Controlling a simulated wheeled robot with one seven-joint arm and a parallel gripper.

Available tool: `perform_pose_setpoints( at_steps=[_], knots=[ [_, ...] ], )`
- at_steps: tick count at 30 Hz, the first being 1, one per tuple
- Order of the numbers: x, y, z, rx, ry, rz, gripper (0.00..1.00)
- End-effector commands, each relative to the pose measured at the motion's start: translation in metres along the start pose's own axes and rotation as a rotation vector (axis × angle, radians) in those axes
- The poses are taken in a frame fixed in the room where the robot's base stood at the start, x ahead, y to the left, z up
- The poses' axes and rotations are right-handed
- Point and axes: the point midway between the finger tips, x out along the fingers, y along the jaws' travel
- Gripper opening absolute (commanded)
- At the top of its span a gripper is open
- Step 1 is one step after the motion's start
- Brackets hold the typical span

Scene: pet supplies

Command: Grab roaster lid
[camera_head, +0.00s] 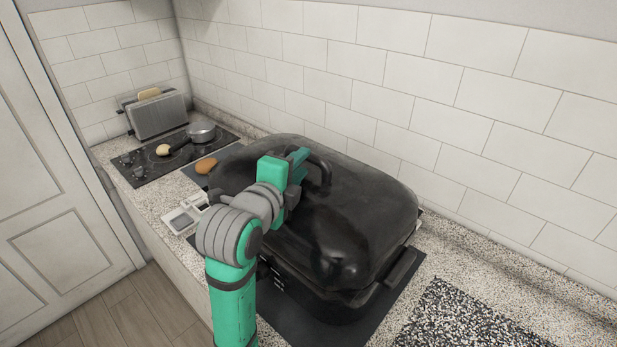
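A large black roaster stands on the counter, with its domed black lid (355,215) resting on the dark base (325,298). The lid has an arched handle (322,172) on top. My green and grey arm reaches up from the bottom of the picture. My gripper (303,160) is at the top of the lid, close beside the handle. I cannot tell whether its fingers are around the handle or only next to it. The fingertips are partly hidden by the gripper body.
A toaster with bread (158,113) and a small pot (201,132) on a black cooktop (135,165) stand at the far left. A brown roundish item (206,165) and a white device (184,214) lie left of the roaster. A tiled wall (450,90) rises close behind. A speckled mat (460,318) lies at the right.

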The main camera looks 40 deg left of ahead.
Motion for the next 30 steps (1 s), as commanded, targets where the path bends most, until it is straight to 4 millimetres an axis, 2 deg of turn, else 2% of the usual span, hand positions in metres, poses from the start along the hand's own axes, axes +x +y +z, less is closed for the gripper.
perform_pose_setpoints(
  at_steps=[7,16,25,26,29,30],
  knots=[
    [0.017,0.001,-0.001,0.000,0.000,0.001,0.28],
    [0.055,0.001,-0.004,0.001,0.000,0.001,0.28],
    [0.059,0.001,-0.004,0.001,-0.001,-0.001,0.28],
    [0.059,0.001,-0.004,0.001,-0.001,-0.001,0.24],
    [0.059,0.001,-0.004,0.001,-0.001,-0.001,0.00],
    [0.059,0.001,-0.004,0.001,-0.001,-0.001,0.00]
  ],
)
